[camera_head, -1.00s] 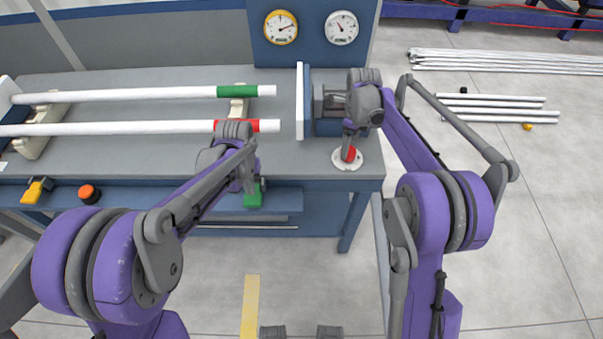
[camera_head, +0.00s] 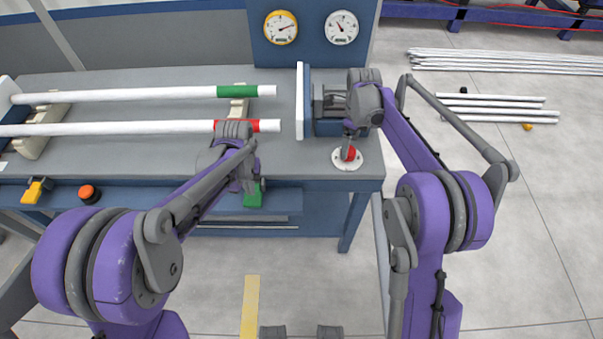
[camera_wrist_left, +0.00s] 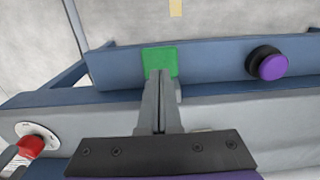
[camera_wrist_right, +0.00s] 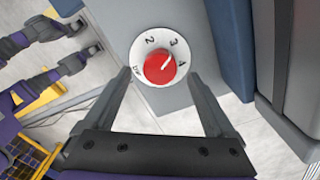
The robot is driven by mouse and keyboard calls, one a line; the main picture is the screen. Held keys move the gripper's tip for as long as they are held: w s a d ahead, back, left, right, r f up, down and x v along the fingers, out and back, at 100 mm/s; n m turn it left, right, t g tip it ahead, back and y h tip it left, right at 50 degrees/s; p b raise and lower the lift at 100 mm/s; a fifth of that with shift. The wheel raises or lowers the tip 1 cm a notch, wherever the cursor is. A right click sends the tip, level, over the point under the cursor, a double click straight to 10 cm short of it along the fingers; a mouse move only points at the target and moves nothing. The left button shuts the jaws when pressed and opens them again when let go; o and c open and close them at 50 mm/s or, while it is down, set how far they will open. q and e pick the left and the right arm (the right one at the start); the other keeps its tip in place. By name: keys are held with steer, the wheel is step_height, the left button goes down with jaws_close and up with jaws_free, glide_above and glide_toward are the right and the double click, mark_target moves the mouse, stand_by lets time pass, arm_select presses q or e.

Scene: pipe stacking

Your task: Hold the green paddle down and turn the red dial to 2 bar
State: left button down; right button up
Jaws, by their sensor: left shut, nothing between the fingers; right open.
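The green paddle (camera_head: 253,199) hangs at the bench's front edge and shows in the left wrist view (camera_wrist_left: 160,59). My left gripper (camera_wrist_left: 160,74) is shut and empty, its tips over the paddle's near edge; whether they touch it I cannot tell. The red dial (camera_wrist_right: 160,67) sits on a white round plate with numbers, at the bench's front right corner (camera_head: 348,156). Its white mark points between 3 and 4. My right gripper (camera_wrist_right: 161,76) is open, with one finger on each side of the dial; contact is not visible.
Two gauges, yellow-rimmed (camera_head: 281,27) and white (camera_head: 341,27), stand on the back panel. Two white pipes with green (camera_head: 237,91) and red bands lie on the bench at left. An orange-red button (camera_head: 89,194) and a yellow switch (camera_head: 37,190) sit on the front edge.

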mark_target(253, 199)
arm_select(q)
steer(key=shift+f, duration=0.15)
steer(key=shift+f, duration=2.3)
steer(key=shift+s+f, duration=0.1)
steer(key=shift+f, duration=0.1)
arm_select(e)
steer(key=shift+s, duration=0.1)
